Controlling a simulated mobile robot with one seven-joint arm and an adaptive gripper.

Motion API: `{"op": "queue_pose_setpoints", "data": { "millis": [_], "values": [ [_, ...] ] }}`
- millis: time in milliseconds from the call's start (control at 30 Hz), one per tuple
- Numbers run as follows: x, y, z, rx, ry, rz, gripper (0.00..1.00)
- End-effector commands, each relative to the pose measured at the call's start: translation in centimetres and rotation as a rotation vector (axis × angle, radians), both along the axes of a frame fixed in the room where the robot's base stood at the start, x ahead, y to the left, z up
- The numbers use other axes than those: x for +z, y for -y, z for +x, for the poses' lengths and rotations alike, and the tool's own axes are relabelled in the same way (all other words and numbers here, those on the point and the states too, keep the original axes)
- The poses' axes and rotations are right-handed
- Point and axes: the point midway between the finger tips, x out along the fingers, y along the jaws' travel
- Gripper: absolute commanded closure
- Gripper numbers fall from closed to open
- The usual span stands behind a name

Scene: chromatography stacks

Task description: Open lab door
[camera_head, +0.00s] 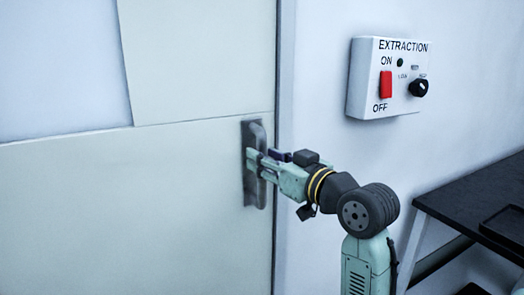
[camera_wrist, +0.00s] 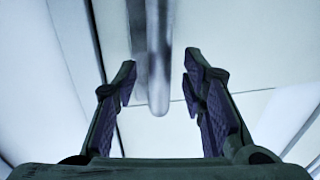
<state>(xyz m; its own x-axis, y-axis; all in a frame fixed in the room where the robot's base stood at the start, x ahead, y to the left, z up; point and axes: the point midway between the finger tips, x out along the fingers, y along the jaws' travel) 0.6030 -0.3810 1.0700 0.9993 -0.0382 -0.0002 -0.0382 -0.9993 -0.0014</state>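The lab door (camera_head: 150,210) is a pale panel filling the left of the head view, and it looks closed against its frame. A grey vertical handle (camera_head: 256,140) on a dark backplate sits near its right edge. My gripper (camera_head: 256,163) is at the handle. In the wrist view the handle bar (camera_wrist: 158,75) hangs between the two fingers of my gripper (camera_wrist: 160,82), with gaps on both sides. The fingers are apart and do not appear to touch the bar. Part of the handle is hidden behind the fingers in the head view.
A white extraction control box (camera_head: 365,105) with a red switch and a black knob is on the wall right of the door. A dark bench (camera_head: 470,190) with a black tray (camera_head: 505,228) stands at the lower right.

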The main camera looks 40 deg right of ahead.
Motion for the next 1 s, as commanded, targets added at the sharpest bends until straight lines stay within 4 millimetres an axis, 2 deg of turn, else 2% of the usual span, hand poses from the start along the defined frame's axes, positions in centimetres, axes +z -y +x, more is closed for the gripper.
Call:
{"op": "queue_pose_setpoints", "data": {
  "millis": [200, 467, 1000],
  "values": [
    [0.0, 0.1, 1.7, -0.001, 0.0, 0.001, 0.62],
    [-0.1, 0.1, 1.9, -0.001, 0.0, 0.0, 0.62],
    [0.0, 0.1, 1.8, -0.001, 0.0, 0.0, 0.97]
  ]
}}
